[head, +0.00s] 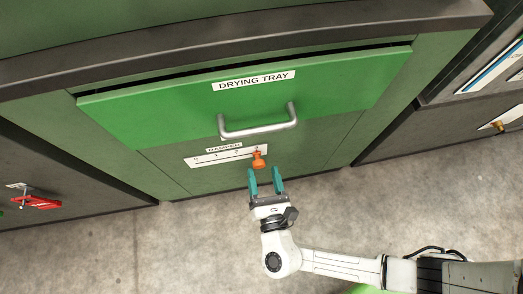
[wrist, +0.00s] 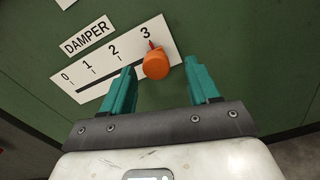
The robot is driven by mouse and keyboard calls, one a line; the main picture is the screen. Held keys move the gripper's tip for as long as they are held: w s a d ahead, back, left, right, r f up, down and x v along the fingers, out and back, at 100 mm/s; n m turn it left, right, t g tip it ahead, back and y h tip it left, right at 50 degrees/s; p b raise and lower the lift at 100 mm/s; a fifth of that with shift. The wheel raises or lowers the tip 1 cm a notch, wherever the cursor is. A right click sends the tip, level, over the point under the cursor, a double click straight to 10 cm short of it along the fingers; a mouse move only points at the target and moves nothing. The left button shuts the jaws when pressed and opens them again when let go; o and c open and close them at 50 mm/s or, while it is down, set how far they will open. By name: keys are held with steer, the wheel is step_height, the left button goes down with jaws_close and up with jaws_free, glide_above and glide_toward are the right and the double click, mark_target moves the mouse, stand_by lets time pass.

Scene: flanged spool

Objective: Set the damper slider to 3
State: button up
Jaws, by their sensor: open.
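The damper slider is an orange knob (head: 259,160) on a white scale plate (head: 215,157) low on the green cabinet front. In the wrist view the orange knob (wrist: 156,65) sits at the right end of the scale plate (wrist: 92,88), and its red pointer is at or very near the 3 mark. The plate shows 0, 1, 2 and 3 from left to right. My gripper (head: 265,177) is open with teal fingers just in front of the knob. In the wrist view my gripper (wrist: 162,82) has a finger on either side below the knob, with visible gaps and no clear contact.
A green drying tray drawer (head: 330,95) with a metal bar handle (head: 258,128) is above the slider. A red clamp-like item (head: 38,202) is at the left, and a brass fitting (head: 498,126) is at the right. The concrete floor (head: 180,245) in front is clear.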

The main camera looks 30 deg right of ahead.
steer(key=v, duration=0.6)
steer(key=shift+s+p, duration=0.35)
steer(key=shift+p, duration=0.05)
steer(key=s+d+m+g, duration=0.2)
steer(key=d+m+g, duration=0.6)
steer(key=d+m, duration=0.3)
steer(key=s+d+m+g, duration=0.2)
steer(key=d+m+g, duration=0.65)
steer(key=m, duration=0.55)
step_height(320, 180, up, 29)
steer(key=a+m+y+p, duration=0.2)
steer(key=m+y+p, duration=0.2)
steer(key=p, duration=2.1)
steer(key=shift+s+a+y, duration=0.25)
steer(key=shift+a+y, duration=0.15)
steer(key=shift+y, duration=0.6)
